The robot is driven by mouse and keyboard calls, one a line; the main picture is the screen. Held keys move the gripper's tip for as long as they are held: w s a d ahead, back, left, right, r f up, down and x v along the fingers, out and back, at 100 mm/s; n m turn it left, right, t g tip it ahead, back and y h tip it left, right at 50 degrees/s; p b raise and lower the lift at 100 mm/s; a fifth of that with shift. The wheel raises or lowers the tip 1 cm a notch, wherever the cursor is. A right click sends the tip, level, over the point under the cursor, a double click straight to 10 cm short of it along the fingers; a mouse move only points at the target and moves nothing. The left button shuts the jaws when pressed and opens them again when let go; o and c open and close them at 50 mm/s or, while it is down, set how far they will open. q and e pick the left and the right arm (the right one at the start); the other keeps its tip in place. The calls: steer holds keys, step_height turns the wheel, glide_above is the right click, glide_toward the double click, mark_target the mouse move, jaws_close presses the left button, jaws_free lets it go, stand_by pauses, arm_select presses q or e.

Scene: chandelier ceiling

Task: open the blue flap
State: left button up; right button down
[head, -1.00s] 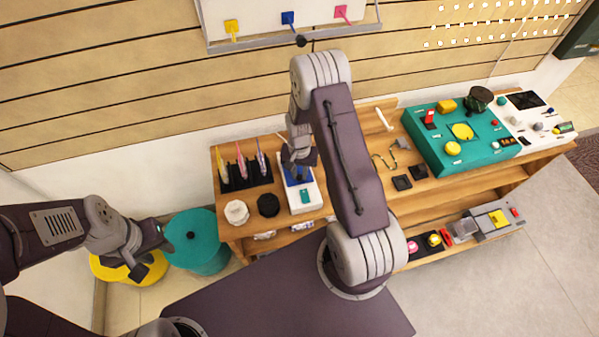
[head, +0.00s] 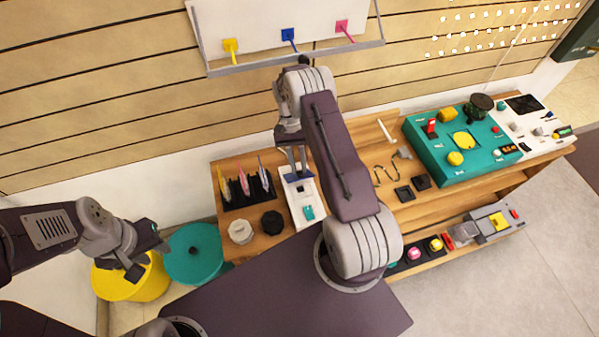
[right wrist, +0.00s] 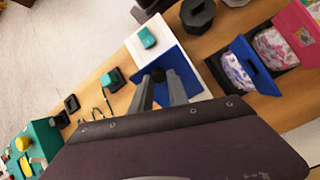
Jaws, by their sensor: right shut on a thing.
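A white box (head: 301,203) with a blue flap (head: 291,177) stands near the left end of the wooden bench. The flap lies at the box's far end and is partly hidden by my fingers; I cannot tell its tilt from the head view. My right gripper (head: 297,172) points down onto it. In the right wrist view the blue flap (right wrist: 178,62) has a dark knob (right wrist: 157,75) between my fingertips, and the right gripper (right wrist: 159,82) is shut on it. My left gripper (head: 149,258) hangs empty above the stools, its fingers apart.
A teal button (head: 309,212) is on the box's near part. A black rack (head: 238,203) with colored packets, a white knob (head: 241,231) and a black knob (head: 271,223) stand to its left. A teal panel (head: 470,165) is at right. Yellow (head: 150,285) and teal (head: 196,262) stools stand below left.

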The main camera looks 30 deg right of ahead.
steer(key=shift+w+d+f+b, duration=0.1)
steer(key=shift+w+b, duration=0.25)
steer(key=shift+w, duration=0.2)
steer(key=shift+w+d+f+b, duration=0.1)
steer(key=shift+w+b, duration=0.25)
steer(key=shift+w, duration=0.15)
steer(key=w+b, duration=0.3)
steer(key=shift+d, duration=0.4)
steer(key=c, duration=1.8)
jaws_free()
steer(key=shift+w+r, duration=0.1)
steer(key=shift+r, duration=0.05)
steer(key=o, duration=0.5)
steer(key=shift+w+a, duration=0.1)
steer(key=shift+s+r, duration=0.15)
steer(key=shift+s, duration=0.1)
